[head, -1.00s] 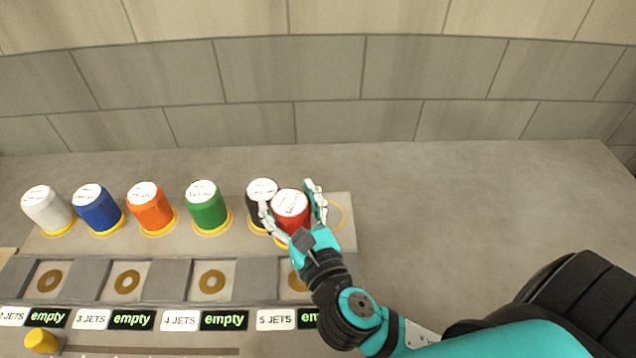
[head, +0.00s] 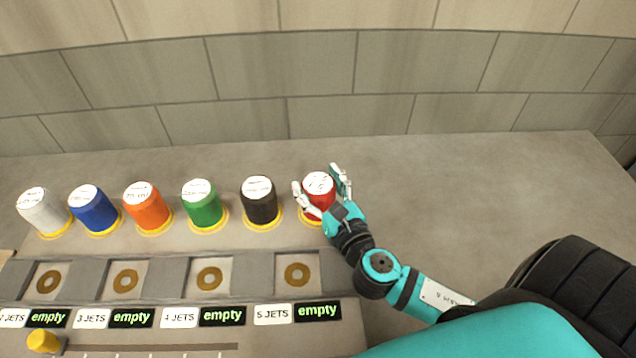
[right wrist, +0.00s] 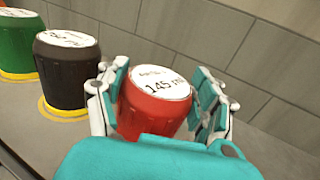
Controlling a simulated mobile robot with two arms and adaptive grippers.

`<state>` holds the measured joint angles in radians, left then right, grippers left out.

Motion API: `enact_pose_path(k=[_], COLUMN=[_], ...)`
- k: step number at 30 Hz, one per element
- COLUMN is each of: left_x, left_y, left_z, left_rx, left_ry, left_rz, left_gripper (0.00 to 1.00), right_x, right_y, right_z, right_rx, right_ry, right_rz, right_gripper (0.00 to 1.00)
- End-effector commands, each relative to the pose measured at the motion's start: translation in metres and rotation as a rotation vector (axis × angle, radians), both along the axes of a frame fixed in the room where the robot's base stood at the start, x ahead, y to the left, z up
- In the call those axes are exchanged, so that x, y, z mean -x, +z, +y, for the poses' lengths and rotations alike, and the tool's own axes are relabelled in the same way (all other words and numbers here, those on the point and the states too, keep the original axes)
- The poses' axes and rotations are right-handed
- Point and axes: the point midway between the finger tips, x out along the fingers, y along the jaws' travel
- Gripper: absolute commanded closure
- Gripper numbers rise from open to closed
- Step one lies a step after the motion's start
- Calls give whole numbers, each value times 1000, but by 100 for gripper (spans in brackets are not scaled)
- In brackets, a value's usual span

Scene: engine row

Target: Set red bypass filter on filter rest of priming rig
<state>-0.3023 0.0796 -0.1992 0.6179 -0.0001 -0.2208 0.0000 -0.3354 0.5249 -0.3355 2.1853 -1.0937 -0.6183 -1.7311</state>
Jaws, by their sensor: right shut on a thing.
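The red filter (head: 318,188) with a white top stands at the right end of the row of filters, over a yellow ring whose edge shows at its lower left. My right gripper (head: 322,183) is shut on it, one finger on each side. In the right wrist view the red filter (right wrist: 155,104) sits upright between the fingers, and its label reads "145 ml". Its bottom is hidden by my gripper there, so I cannot tell whether it touches the surface. My left gripper is in neither view.
Black (head: 259,201), green (head: 204,205), orange (head: 147,208), blue (head: 95,209) and white (head: 45,211) filters stand on yellow rings to the left. In front are bays with brass rings (head: 297,273) and "empty" displays. A yellow knob (head: 43,341) is at front left. The right side is clear.

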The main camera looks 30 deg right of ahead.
Motion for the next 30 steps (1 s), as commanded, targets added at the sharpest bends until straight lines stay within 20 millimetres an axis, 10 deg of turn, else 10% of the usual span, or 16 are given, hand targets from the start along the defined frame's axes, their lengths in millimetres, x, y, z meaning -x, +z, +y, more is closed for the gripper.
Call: enact_pose_path(k=[5,6,12,22,30], left_x=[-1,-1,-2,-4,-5], left_y=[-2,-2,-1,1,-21], left_z=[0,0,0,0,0], left_rx=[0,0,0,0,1], left_ry=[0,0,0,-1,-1], left_rz=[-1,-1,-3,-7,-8], left_gripper=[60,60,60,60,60], right_x=[0,0,0,1,50], right_y=[-1,-3,-2,1,-6], right_z=[0,0,0,0,3], right_rx=[0,0,0,0,-1], right_ry=[0,0,0,0,1], right_rz=[-3,0,0,1,5], right_gripper=[84,32,8,8,8])
